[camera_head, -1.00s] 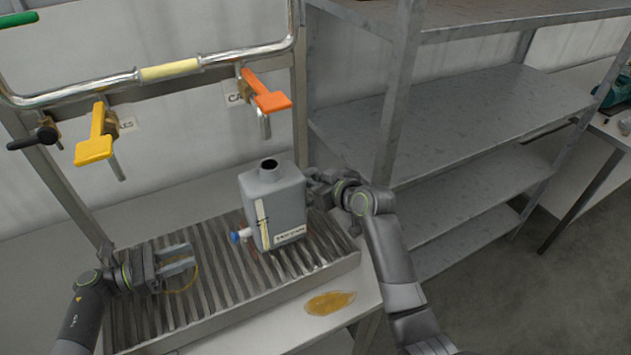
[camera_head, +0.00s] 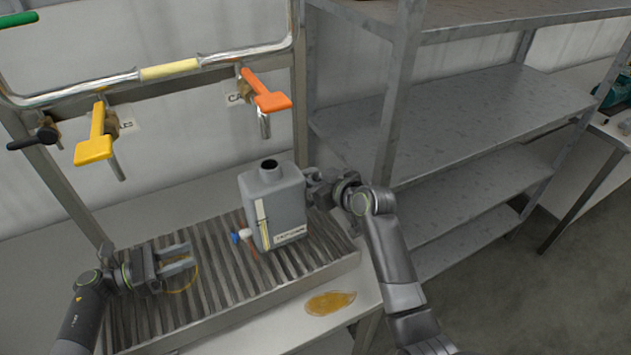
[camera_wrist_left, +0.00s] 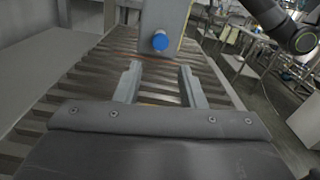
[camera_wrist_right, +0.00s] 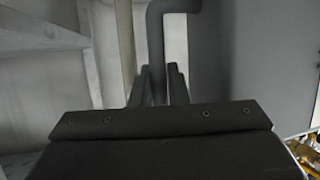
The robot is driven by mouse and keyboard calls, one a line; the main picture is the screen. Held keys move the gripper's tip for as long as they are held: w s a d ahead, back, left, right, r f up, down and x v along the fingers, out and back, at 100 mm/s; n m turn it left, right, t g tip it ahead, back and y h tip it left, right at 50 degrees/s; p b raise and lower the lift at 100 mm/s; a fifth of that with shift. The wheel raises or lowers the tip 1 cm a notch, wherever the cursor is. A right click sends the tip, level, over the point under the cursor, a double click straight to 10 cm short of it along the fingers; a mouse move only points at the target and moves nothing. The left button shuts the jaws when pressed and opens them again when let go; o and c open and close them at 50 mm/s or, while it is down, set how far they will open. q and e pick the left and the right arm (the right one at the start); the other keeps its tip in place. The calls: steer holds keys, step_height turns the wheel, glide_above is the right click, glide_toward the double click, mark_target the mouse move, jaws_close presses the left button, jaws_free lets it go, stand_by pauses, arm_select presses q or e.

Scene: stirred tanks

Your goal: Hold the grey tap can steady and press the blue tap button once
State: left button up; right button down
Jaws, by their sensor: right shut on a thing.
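The grey tap can (camera_head: 276,207) stands upright on the slatted metal drain rack, with an open neck on top and a label on its front. Its blue tap button (camera_head: 235,238) sticks out low on the can's left side, and it also shows in the left wrist view (camera_wrist_left: 160,41). My right gripper (camera_head: 312,188) is at the can's right side, shut on its grey handle (camera_wrist_right: 156,50). My left gripper (camera_head: 190,258) is open and empty to the left of the button, apart from it. In the left wrist view the button lies beyond and between the fingertips.
The drain rack (camera_head: 215,285) sits on a bench with an amber puddle (camera_head: 330,302) at its front. Above hang a yellow-handled valve (camera_head: 97,135) and an orange-handled valve (camera_head: 266,92) on a pipe. Metal shelves (camera_head: 450,110) stand at the right.

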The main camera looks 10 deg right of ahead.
arm_select(q)
steer(key=shift+c, duration=0.2)
jaws_close()
stand_by(1.6)
